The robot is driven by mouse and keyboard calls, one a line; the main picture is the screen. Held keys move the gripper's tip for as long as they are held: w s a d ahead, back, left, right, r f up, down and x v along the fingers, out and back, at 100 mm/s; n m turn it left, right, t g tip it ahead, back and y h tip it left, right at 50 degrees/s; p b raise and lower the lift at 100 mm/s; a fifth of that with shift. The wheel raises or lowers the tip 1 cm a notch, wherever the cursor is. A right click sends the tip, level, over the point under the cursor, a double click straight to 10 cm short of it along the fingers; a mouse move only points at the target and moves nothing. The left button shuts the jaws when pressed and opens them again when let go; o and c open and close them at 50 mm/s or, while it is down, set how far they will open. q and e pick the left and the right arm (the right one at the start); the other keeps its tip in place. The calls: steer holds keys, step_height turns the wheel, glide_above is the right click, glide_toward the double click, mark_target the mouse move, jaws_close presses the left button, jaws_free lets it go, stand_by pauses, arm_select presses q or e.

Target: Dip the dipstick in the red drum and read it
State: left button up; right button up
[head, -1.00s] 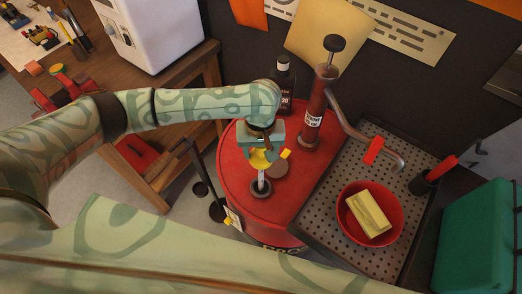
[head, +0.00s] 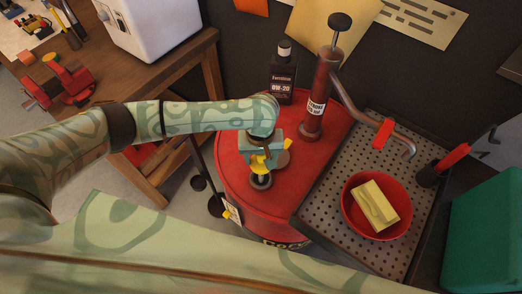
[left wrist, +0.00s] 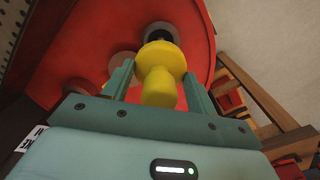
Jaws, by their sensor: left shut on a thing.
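The red drum (head: 236,187) stands in the middle of the head view and fills much of the left wrist view (left wrist: 75,60). My left gripper (head: 260,152) is over the drum top, its fingers shut on the dipstick's yellow handle (left wrist: 159,85). The handle (head: 260,165) is just above a dark round opening (head: 261,182), which also shows beyond the handle in the left wrist view (left wrist: 159,31). Little or none of the rod shows below the handle, so the rod seems to be mostly inside. The dipstick's reading is hidden. My right gripper is not in view.
A red hand pump (head: 322,85) and a dark bottle (head: 282,84) stand behind my gripper. A brown disc (head: 283,159) lies beside the opening. A perforated tray (head: 338,165) to the right holds a red bowl (head: 352,218) with a yellow block. A wooden bench (head: 190,62) is at left.

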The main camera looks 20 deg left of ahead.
arm_select(q)
steer(key=shift+f+b, duration=1.55)
steer(key=shift+f, duration=3.1)
step_height(320, 180, up, 14)
steer(key=p, duration=1.8)
steer(key=shift+r+p, duration=0.3)
steer(key=shift+r, duration=0.25)
step_height(320, 180, up, 22)
steer(key=shift+f, duration=0.25)
